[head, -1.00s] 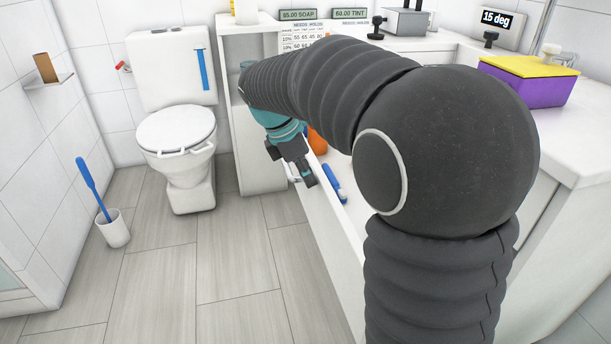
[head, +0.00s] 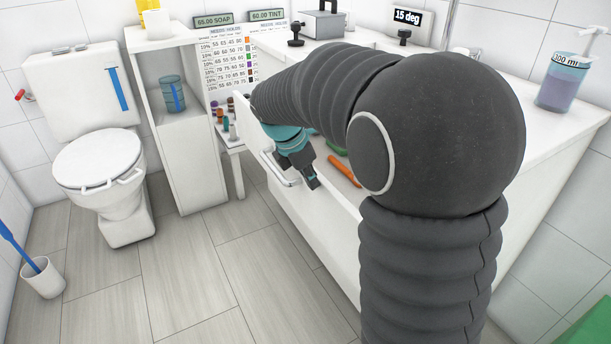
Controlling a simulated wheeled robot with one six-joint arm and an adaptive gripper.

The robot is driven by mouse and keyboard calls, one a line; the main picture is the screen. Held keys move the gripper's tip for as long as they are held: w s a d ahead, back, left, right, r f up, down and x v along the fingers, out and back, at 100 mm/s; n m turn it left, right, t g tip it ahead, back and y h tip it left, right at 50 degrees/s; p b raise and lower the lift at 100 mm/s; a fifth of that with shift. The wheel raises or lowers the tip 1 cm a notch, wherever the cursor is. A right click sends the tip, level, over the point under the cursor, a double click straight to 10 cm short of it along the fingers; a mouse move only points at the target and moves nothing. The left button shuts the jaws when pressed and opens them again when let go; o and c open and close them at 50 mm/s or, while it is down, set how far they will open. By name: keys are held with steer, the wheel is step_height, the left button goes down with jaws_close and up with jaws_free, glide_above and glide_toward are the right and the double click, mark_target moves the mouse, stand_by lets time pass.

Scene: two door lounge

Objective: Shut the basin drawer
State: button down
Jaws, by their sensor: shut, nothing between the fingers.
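The basin drawer (head: 318,222) stands pulled out below the white counter, with a metal bar handle (head: 280,172) on its front. An orange item (head: 343,171) lies inside it, and a green item shows partly behind it. My gripper (head: 311,183) is shut and empty, pointing down at the top edge of the drawer front, just right of the handle. I cannot tell whether it touches the drawer. My arm hides much of the drawer's inside and the basin counter.
A toilet (head: 98,165) stands at the left, beside a white open shelf unit (head: 185,150) holding a blue cup (head: 172,94). A small rack with several bottles (head: 227,122) stands behind the drawer. A soap dispenser (head: 562,82) is on the counter (head: 520,135). The floor in front is clear.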

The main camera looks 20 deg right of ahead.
steer(key=shift+w+d, duration=0.2)
steer(key=shift+d, duration=0.55)
steer(key=shift+w+d, duration=0.15)
steer(key=shift+d, duration=0.55)
steer(key=shift+a+p, duration=0.2)
steer(key=shift+p, duration=0.1)
